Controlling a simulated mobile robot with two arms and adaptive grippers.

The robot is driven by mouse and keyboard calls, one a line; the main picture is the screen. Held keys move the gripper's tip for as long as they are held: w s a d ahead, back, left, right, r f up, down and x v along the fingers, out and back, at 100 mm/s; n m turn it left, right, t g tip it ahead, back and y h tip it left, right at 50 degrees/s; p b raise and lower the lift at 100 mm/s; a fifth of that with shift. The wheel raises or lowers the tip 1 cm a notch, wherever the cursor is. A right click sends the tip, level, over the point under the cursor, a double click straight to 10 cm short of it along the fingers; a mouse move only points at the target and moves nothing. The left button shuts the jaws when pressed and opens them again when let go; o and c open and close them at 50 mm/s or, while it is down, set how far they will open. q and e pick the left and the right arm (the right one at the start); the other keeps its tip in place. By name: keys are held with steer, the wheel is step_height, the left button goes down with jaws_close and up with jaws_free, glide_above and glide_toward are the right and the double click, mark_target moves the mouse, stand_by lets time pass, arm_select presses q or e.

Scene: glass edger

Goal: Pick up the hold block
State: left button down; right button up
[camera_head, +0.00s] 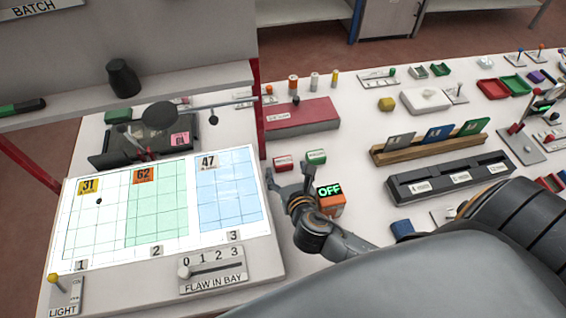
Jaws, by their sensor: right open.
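Two small labelled blocks lie on the white table just right of the light panel: a red block (284,163) and a green block (316,157). Their labels are too small to read, so I cannot tell for certain which one is the hold block. My right gripper (287,176) is open, with its fingers pointing away from me toward these blocks. The red block is just beyond the fingertips, and the green one is slightly farther right. Nothing shows between the fingers. My left gripper is not in view.
The lit grid panel (160,208) is at left, with a flaw slider (213,270) below. A dark red box (302,117) lies behind the blocks. A wooden rack (440,147) stands to the right.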

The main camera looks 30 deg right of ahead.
mark_target(283, 162)
steer(key=shift+x, duration=0.8)
steer(key=x, duration=0.3)
steer(key=shift+w+d+f, duration=0.1)
steer(key=shift+w+d, duration=0.05)
steer(key=shift+w, duration=0.2)
steer(key=shift+w+f+p, duration=0.1)
steer(key=shift+w+p, duration=0.15)
steer(key=shift+p, duration=0.05)
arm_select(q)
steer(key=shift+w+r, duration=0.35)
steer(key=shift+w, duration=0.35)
arm_select(e)
steer(key=shift+s, duration=0.1)
steer(key=shift+c, duration=0.9)
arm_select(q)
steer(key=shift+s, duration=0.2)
arm_select(e)
steer(key=c, duration=1.1)
